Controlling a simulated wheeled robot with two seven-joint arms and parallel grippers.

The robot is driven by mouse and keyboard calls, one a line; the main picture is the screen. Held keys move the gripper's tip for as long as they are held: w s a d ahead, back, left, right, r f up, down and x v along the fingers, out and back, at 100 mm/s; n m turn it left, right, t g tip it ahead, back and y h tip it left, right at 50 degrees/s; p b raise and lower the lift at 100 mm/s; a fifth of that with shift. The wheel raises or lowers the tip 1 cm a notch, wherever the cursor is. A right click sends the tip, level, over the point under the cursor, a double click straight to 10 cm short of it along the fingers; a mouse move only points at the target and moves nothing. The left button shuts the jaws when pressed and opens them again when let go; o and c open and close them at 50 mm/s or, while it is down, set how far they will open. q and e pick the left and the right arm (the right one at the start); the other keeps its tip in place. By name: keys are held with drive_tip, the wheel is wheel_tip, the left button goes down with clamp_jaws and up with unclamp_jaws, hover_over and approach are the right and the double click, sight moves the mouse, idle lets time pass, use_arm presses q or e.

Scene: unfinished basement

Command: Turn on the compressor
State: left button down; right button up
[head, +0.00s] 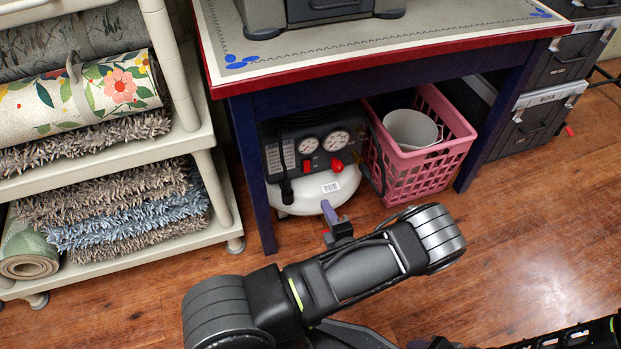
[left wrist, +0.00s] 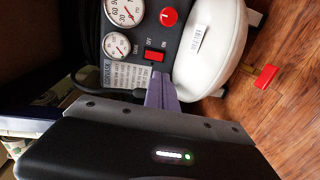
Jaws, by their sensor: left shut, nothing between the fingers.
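The compressor (head: 325,185) stands on the floor under the table, with a white tank and a dark panel. The panel has two round gauges, a red knob (head: 336,165) and a red switch (head: 307,166). In the left wrist view the switch (left wrist: 155,55) sits by OFF and ON lettering; I cannot tell which way it is set. My left gripper (head: 328,210) is shut and empty in front of the tank. Its purple-grey fingertips (left wrist: 160,85) appear just below the switch in the left wrist view; I cannot tell whether they touch anything. My right gripper is not in view.
A red-edged table (head: 400,50) with dark blue legs stands over the compressor. A pink crate (head: 425,170) holding a white bucket (head: 411,127) is right of it. A shelf (head: 190,140) with rolled rugs is at left. Wooden floor (head: 545,220) is clear at right.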

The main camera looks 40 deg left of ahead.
sight(307, 171)
use_arm(q)
drive_tip(key=b+x, duration=0.5)
drive_tip(key=x, duration=0.8)
drive_tip(key=shift+a+f, duration=0.15)
drive_tip(key=shift+w+a, duration=0.2)
drive_tip(key=shift+a, duration=0.15)
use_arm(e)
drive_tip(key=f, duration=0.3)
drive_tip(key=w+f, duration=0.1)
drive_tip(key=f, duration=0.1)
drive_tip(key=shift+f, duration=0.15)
use_arm(q)
drive_tip(key=shift+w+a, duration=0.1)
drive_tip(key=shift+a, duration=0.05)
drive_tip(key=shift+s+d+f, duration=0.1)
drive_tip(key=shift+s+d, duration=0.2)
drive_tip(key=shift+d, duration=0.2)
drive_tip(key=s+d+f+p, duration=0.2)
drive_tip(key=s+d+p, duration=0.1)
drive_tip(key=s+d, duration=0.4)
drive_tip(key=d, duration=0.3)
drive_tip(key=shift+s+d, duration=0.2)
drive_tip(key=shift+d, duration=0.05)
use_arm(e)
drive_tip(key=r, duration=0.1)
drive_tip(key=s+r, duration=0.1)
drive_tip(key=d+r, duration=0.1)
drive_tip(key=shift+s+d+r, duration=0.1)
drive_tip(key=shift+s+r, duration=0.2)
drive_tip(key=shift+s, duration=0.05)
